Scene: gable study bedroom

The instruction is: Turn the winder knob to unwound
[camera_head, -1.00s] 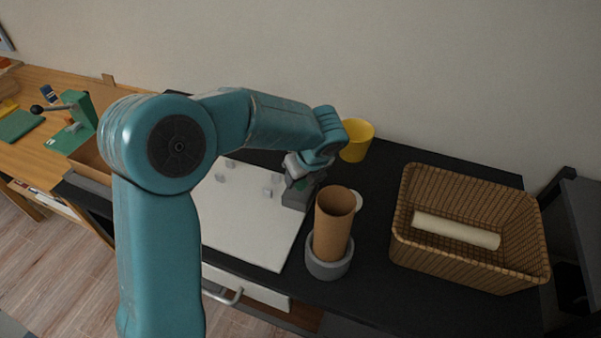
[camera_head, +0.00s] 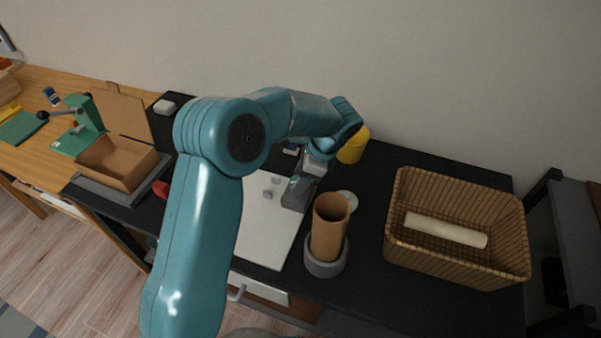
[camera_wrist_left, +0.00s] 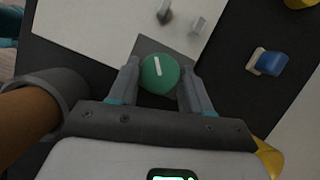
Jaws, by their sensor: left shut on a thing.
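The winder knob (camera_wrist_left: 158,73) is a round green knob with a white line across its top, seen in the left wrist view. It sits on a dark grey block (camera_head: 296,201), which stands at the right edge of a white board (camera_head: 262,238). My left gripper (camera_wrist_left: 157,80) has one finger on each side of the knob and is shut on it. In the head view my left gripper (camera_head: 296,184) is over the block, and the knob is mostly hidden. The white line tilts slightly from straight up in the wrist view. My right gripper is not in view.
A brown tube (camera_head: 327,236) stands in a grey ring holder (camera_head: 326,264) close to the block. A yellow cup (camera_head: 354,147) is behind. A wicker basket (camera_head: 455,274) holding a white roll (camera_head: 445,230) is at the right. An open cardboard box (camera_head: 118,164) is at the left.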

